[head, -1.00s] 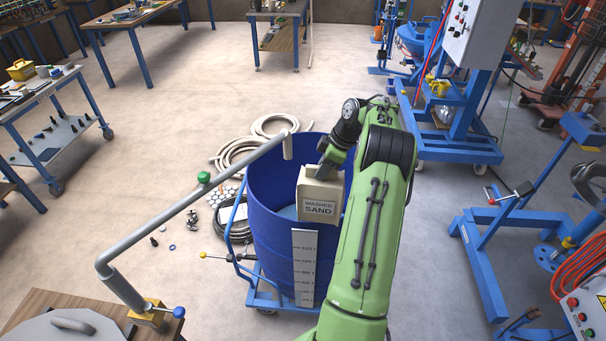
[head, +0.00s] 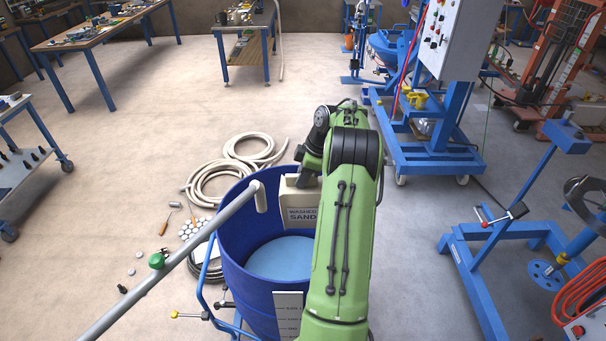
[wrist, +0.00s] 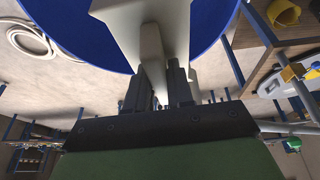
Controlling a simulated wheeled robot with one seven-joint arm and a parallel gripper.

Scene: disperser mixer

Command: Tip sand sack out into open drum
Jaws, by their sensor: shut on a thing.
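The sand sack (head: 300,205) is a cream block labelled "WASHED SAND". It is upright in the head view, over the far part of the open blue drum (head: 232,262). The drum shows a pale blue surface inside. My gripper (head: 309,172) is shut on the top of the sack; my green arm hides the sack's right side. In the wrist view, the gripper fingers (wrist: 160,88) close on the pale sack (wrist: 150,30), with the blue drum (wrist: 75,35) behind it. No sand is seen falling.
A grey pipe (head: 185,262) with a green knob crosses the drum's near left rim, its bent end close to the sack. Coiled hoses (head: 225,170) lie behind the drum. A blue wheeled frame (head: 425,150) stands to the right. The floor between is clear.

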